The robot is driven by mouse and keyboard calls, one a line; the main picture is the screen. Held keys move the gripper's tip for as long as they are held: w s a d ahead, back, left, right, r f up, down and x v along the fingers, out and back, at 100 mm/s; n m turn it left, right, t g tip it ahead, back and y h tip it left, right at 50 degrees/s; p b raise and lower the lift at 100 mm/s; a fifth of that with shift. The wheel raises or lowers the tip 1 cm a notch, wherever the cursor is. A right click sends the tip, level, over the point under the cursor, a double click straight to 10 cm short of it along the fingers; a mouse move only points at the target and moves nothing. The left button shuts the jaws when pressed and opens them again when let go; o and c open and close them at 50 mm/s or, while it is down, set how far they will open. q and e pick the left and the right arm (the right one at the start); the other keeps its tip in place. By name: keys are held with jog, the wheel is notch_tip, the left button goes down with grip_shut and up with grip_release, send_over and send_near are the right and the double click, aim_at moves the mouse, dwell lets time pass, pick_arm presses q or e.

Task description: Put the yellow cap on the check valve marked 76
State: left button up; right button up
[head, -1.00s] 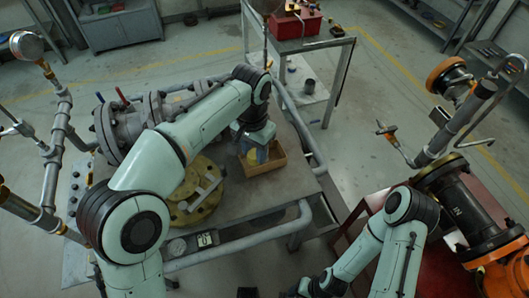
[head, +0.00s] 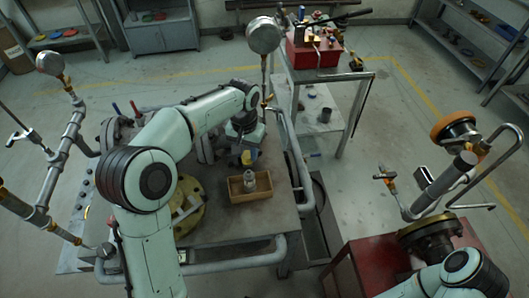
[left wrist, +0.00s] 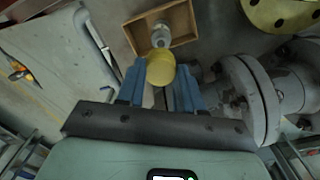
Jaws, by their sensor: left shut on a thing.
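My left gripper (left wrist: 160,88) has blue fingers and is shut on the yellow cap (left wrist: 160,69). In the head view the cap (head: 248,157) shows below the left gripper (head: 246,150), at the far side of a small wooden tray (head: 236,197). A grey metal fitting (head: 249,182) stands in the tray; it also shows in the left wrist view (left wrist: 161,36), just beyond the cap. It looks like a small valve, but I cannot read a 76 on it. Whether cap and fitting touch is unclear. My right gripper is out of view.
The tray stands on a grey workbench (head: 225,235) beside a yellow flange (head: 190,215) and a large grey flanged valve (head: 115,130). Pipe rails edge the bench. A red toolbox (head: 314,52) stands on a side cart. A red stand (head: 365,265) is at lower right.

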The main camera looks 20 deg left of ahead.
aim_at(247, 153)
pick_arm(q)
jog(key=shift+w, duration=0.25)
jog(key=shift+s+a+f+b, duration=0.15)
jog(key=shift+f+b, duration=0.3)
jog(key=shift+f, duration=0.4)
notch_tip(247, 153, down, 2)
jog(key=shift+f+b, duration=0.25)
jog(key=shift+b, duration=0.45)
jog(key=shift+f+b, duration=0.3)
jog(key=shift+f, duration=0.85)
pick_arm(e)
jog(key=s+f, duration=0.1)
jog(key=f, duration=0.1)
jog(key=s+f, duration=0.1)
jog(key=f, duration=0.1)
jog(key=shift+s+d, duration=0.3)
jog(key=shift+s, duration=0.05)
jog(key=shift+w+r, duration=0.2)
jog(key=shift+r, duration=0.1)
pick_arm(q)
jog(key=shift+f, duration=0.9)
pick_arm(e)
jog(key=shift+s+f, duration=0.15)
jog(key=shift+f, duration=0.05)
